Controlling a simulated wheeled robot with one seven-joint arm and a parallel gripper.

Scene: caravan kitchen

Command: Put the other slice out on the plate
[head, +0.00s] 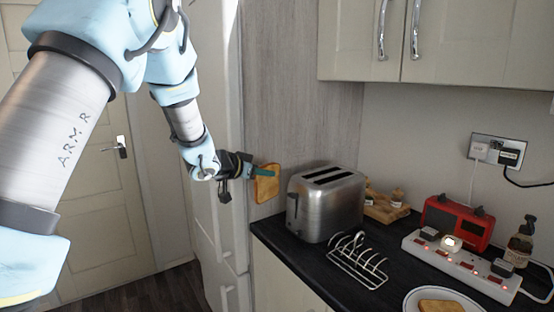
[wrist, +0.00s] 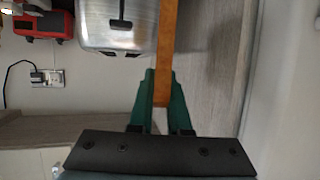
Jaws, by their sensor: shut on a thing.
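My gripper (head: 262,172) is shut on a slice of toast (head: 267,185), held upright beside the toaster's left end. In the wrist view the slice (wrist: 168,55) shows edge-on between the green fingers (wrist: 161,95). The steel toaster (head: 326,203) stands at the counter's left end; the wrist view shows part of it too (wrist: 117,25). The plate (head: 412,303) is at the bottom right of the head view, cut off by the frame edge. Another slice (head: 440,306) lies on it.
An empty wire toast rack (head: 358,262) stands between toaster and plate. A white power strip (head: 462,265) with plugs, a red radio (head: 458,222) and a bottle (head: 521,243) are at the right. Wall cupboards (head: 440,40) hang above. The held slice is near the grey wall panel.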

